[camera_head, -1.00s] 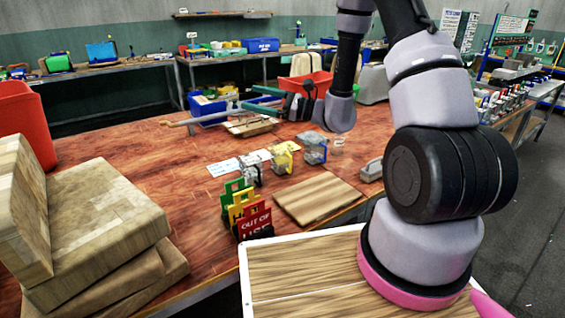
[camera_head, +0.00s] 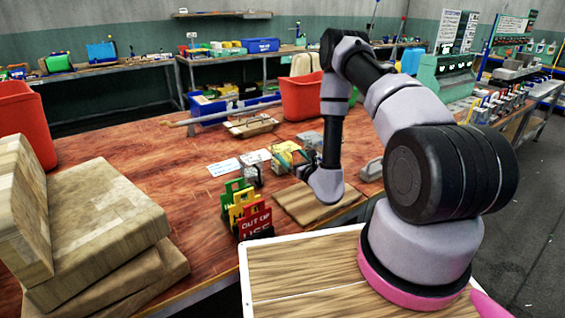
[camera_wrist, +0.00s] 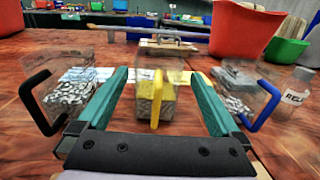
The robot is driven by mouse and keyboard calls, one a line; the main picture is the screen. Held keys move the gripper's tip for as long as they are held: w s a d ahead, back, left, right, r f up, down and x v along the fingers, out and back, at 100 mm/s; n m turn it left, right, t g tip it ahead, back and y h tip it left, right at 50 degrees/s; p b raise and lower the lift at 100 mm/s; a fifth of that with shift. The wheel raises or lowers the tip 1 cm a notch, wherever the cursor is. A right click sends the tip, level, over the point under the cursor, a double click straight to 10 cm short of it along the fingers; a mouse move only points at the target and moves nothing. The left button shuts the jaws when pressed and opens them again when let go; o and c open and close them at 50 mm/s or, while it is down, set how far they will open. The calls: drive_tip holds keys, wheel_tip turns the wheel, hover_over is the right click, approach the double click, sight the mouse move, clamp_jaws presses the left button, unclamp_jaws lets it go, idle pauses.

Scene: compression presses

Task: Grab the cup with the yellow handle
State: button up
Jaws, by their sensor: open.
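My gripper (camera_wrist: 157,76) is open, level and low over the table, with one green finger to each side of the cup in the picture. It is empty, with gaps showing on both sides. I cannot tell how far the fingertips reach alongside the cup.
A cup with a black handle (camera_wrist: 72,92) stands to the left and one with a blue handle (camera_wrist: 238,84) to the right. A wooden board (camera_head: 300,208) lies in front. Signs (camera_head: 254,222) stand to its left. A red bin (camera_head: 302,98) is behind.

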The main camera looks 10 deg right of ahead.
sight(286, 150)
drive_tip(key=x, duration=0.7)
drive_tip(key=shift+r, duration=0.3)
clamp_jaws()
drive_tip(key=shift+s, duration=0.1)
drive_tip(key=shift+r, duration=0.15)
wheel_tip(286, 150, up, 10)
drive_tip(key=shift+f, duration=0.25)
idle(0.4)
drive_tip(key=shift+r, duration=0.1)
